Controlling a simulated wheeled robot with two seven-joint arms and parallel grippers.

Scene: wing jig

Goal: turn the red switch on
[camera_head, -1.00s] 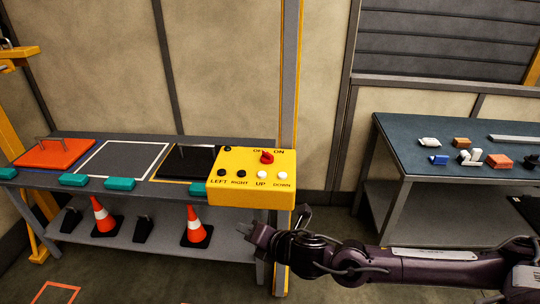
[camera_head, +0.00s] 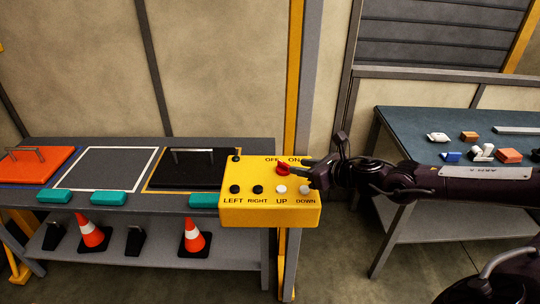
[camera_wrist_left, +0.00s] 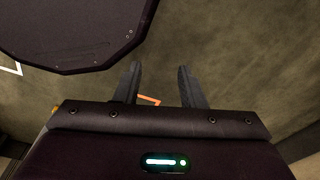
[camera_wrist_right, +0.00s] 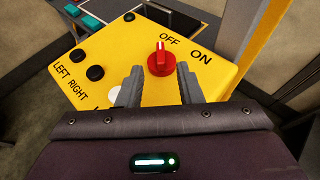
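The red switch (camera_head: 283,169) is a round knob on top of the yellow control box (camera_head: 270,213). In the right wrist view the red switch (camera_wrist_right: 161,60) has its white mark toward the OFF label, with ON to the right. My right gripper (camera_head: 304,172) is close to the knob from the right. In the right wrist view its fingers are open, with the knob showing between and just beyond the tips; I cannot tell whether they touch it. My left gripper (camera_wrist_left: 159,70) is open and empty above the floor, outside the head view.
The box also carries black buttons for LEFT and RIGHT and white buttons for UP and DOWN. A grey shelf table (camera_head: 100,240) stands behind it with coloured plates and cones. A yellow post (camera_head: 298,90) rises behind the box. A blue-topped table (camera_head: 410,125) with small parts stands right.

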